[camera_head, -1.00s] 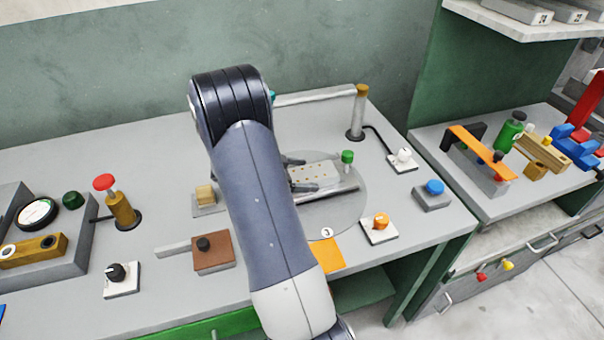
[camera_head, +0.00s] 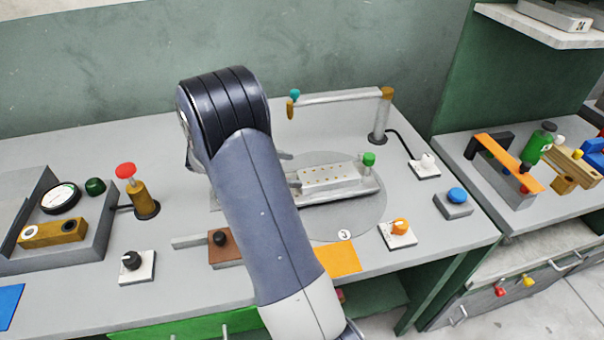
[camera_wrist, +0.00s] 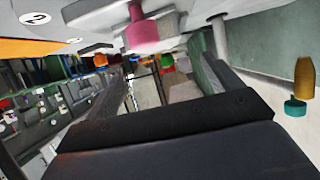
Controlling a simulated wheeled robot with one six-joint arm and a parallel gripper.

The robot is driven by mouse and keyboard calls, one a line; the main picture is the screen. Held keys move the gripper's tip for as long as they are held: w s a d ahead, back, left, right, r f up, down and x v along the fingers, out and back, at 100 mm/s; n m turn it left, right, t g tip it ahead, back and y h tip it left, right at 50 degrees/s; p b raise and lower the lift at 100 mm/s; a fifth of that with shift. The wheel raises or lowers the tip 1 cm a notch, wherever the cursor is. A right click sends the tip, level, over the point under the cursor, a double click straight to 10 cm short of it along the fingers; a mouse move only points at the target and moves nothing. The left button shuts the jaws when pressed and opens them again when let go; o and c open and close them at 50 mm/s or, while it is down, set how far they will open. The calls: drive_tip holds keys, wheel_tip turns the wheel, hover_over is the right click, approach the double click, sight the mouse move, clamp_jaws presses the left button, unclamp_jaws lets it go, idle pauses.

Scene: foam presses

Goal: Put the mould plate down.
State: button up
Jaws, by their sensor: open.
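The mould plate (camera_head: 330,176) is a pale flat block with rows of small brass-coloured dots. In the head view it lies on a grey tray (camera_head: 352,196) on the round grey disc (camera_head: 350,225), beside a green knob (camera_head: 368,159). My gripper (camera_head: 290,170) is at the plate's left end, mostly hidden behind my arm. Its fingers show at the plate's left edge; whether they touch it I cannot tell. In the wrist view my gripper (camera_wrist: 168,75) has its two fingers spread wide. I cannot make out the plate clearly there.
A grey swing arm (camera_head: 335,96) on a post (camera_head: 379,122) stands behind the disc. Switch boxes with orange (camera_head: 400,227) and blue (camera_head: 457,195) knobs stand right. A brass post with red top (camera_head: 145,205) and a brown block (camera_head: 222,255) are left.

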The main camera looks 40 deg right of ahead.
drive_tip(key=shift+o, duration=0.6)
drive_tip(key=shift+w+a, duration=0.1)
drive_tip(key=shift+a, duration=0.1)
drive_tip(key=b, duration=0.3)
drive_tip(key=shift+s+a+f+n+t+h+b, duration=0.2)
drive_tip(key=shift+a+f+n+t+h+b, duration=0.1)
drive_tip(key=shift+n+t+b, duration=0.1)
drive_tip(key=s+b, duration=0.1)
drive_tip(key=b, duration=0.2)
drive_tip(key=shift+a+n+t, duration=0.35)
drive_tip(key=shift+n+t, duration=0.05)
drive_tip(key=shift+s+a+r+n+t+h+b, duration=0.15)
drive_tip(key=shift+s+r+n+t+h+b, duration=0.15)
drive_tip(key=shift+h+b, duration=0.3)
drive_tip(key=shift+d, duration=0.2)
drive_tip(key=p, duration=0.1)
approach(327, 173)
drive_tip(key=x, duration=0.3)
drive_tip(key=shift+s+d, duration=0.2)
drive_tip(key=p+x, duration=0.1)
drive_tip(key=x, duration=0.3)
drive_tip(key=shift+d+f, duration=0.15)
drive_tip(key=shift+d, duration=0.05)
